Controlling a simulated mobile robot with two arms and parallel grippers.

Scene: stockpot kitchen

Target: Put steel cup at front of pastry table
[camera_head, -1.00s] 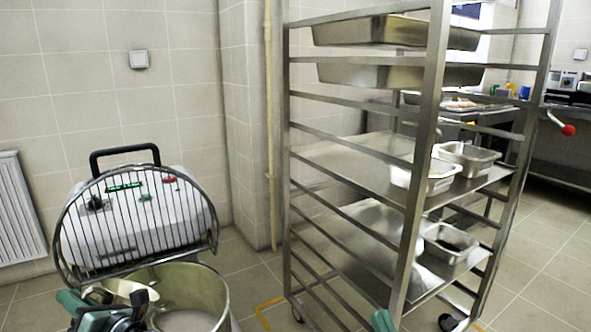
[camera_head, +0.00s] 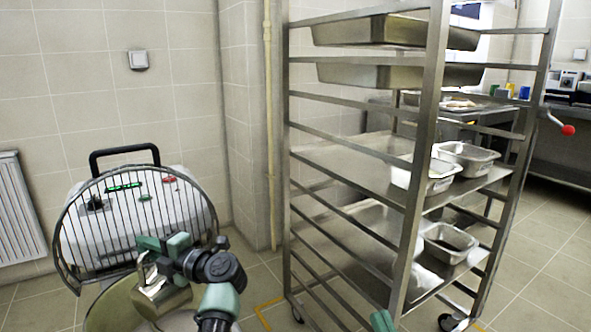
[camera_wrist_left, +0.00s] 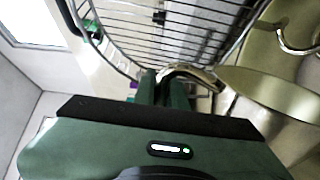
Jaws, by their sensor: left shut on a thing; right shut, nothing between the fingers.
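The steel cup (camera_head: 163,297) hangs tilted from my left gripper (camera_head: 161,248) in the head view, over the mixer bowl (camera_head: 112,308). My left gripper is shut on the cup near its handle or rim; I cannot tell which. The left wrist view shows the closed green fingers (camera_wrist_left: 165,88) with shiny metal at their tips. Only a green piece of my right gripper (camera_head: 383,321) shows at the bottom edge of the head view. The pastry table cannot be made out for sure.
The mixer's wire guard (camera_head: 135,225) is close behind the cup. A tall steel rack (camera_head: 425,165) with trays and pans stands to the right. Floor shows between mixer and rack. A counter (camera_head: 560,150) stands at the far right.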

